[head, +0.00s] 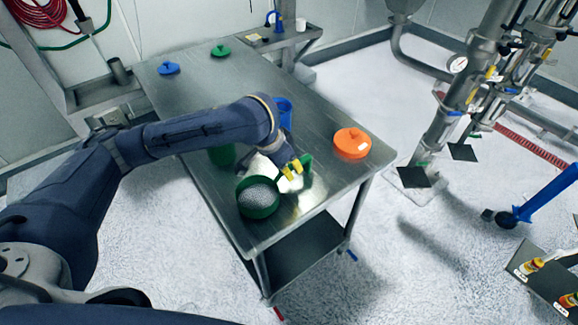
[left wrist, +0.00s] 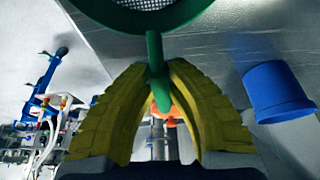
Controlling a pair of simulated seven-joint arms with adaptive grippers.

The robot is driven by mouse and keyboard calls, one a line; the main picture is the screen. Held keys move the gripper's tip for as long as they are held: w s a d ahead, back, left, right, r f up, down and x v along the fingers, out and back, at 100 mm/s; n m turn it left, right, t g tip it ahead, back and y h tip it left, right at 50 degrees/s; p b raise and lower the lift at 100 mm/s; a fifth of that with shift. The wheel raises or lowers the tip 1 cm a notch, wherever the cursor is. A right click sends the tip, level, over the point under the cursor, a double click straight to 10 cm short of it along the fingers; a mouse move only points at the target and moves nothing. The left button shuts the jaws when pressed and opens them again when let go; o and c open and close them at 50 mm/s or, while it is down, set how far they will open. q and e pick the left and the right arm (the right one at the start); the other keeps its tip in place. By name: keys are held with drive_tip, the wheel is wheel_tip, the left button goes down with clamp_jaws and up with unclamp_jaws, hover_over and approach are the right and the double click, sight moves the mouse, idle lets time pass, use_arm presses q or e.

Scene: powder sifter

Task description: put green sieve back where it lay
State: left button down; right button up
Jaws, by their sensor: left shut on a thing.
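The green sieve (head: 258,197) is round with a pale mesh, near the front end of the steel table. In the left wrist view its rim and mesh (left wrist: 150,12) fill the top edge. My left gripper (head: 293,170) has yellow fingers and is shut on the sieve's green handle, which runs between the fingertips (left wrist: 158,68). I cannot tell whether the sieve touches the tabletop or hangs just above it. My right gripper is not in view.
A green container (head: 222,155) is partly hidden by my left arm. A blue container (head: 284,112) stands behind the arm. An orange lid (head: 351,143) lies at the right edge. A blue lid (head: 169,68) and a green lid (head: 220,50) lie at the far end. The table's (head: 180,95) far half is mostly clear.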

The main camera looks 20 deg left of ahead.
use_arm(q)
drive_tip(key=shift+f, duration=0.6)
idle(0.5)
drive_tip(key=c, duration=1.3)
unclamp_jaws()
drive_tip(key=shift+c, duration=0.2)
